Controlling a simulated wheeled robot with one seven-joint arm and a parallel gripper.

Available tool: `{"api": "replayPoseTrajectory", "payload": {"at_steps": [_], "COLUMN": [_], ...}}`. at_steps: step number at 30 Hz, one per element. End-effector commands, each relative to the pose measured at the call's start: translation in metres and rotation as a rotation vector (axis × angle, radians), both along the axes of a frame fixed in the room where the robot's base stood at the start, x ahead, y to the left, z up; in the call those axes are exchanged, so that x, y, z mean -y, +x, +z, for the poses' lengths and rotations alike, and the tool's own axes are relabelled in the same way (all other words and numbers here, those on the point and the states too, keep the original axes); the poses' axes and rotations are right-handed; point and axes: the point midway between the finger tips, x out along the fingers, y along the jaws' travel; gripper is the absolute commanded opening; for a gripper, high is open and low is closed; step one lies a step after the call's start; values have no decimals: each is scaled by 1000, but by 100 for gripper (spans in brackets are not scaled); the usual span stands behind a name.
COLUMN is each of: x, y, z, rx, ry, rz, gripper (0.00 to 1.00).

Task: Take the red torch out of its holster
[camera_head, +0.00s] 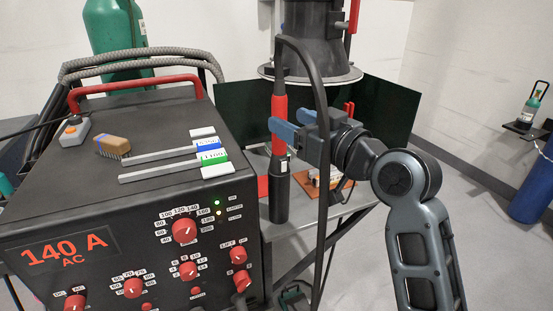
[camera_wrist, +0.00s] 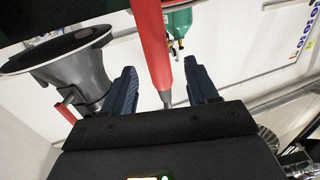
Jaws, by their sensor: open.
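The red torch (camera_head: 279,108) stands upright with its lower end in a black cylindrical holster (camera_head: 279,198) beside the welding machine. A dark cable arches from its top. My gripper (camera_head: 282,127) is at the torch's red body, with one blue finger crossing in front of it in the head view. In the wrist view, the torch (camera_wrist: 152,45) passes between the two open fingers of my gripper (camera_wrist: 160,75), with a visible gap on each side. The wrist view does not show the holster.
The welding machine (camera_head: 60,205), with rods and a brush (camera_head: 113,146) on top, stands close left. The cable (camera_head: 322,170) hangs between the torch and my wrist. A grey funnel-shaped hood (camera_head: 312,74) is above and behind. Dark screens (camera_head: 385,112) stand behind the table.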

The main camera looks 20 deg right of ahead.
Motion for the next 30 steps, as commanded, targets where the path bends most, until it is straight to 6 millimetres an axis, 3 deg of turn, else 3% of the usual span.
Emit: {"api": "replayPoseTrajectory", "payload": {"at_steps": [9,19,30], "x": [-10,-12,-12], "y": [41,46,46], "z": [1,-1,-1], "rx": [1,1,1], "ry": [0,0,0], "rz": [1,0,0], "gripper": [58,57,22]}}
